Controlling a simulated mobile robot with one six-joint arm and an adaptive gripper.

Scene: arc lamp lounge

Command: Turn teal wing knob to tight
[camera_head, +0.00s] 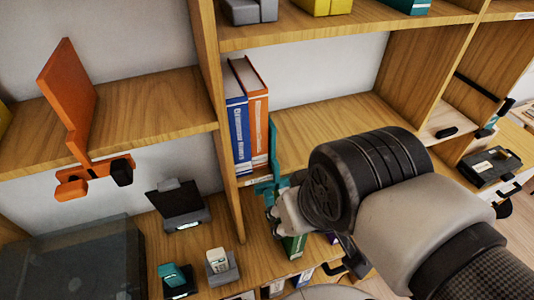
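A teal upright plate (273,147) stands at the front edge of the middle shelf, beside the books. Teal parts (268,188) show below it at the shelf edge, close to my gripper. They look like the wing knob and its clamp, but my gripper partly covers them and I cannot make out the wings. My gripper (284,212) reaches in from the right, its wrist large in front of the shelf. Its fingers are mostly hidden behind the wrist. I cannot tell whether they touch the knob or are open or shut.
A similar orange plate (68,85) with a clamp (92,175) sits on the left shelf edge. A blue book (238,125) and an orange book (257,110) stand behind the teal plate. Small devices stand on the lower shelf, among them a black one (178,205).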

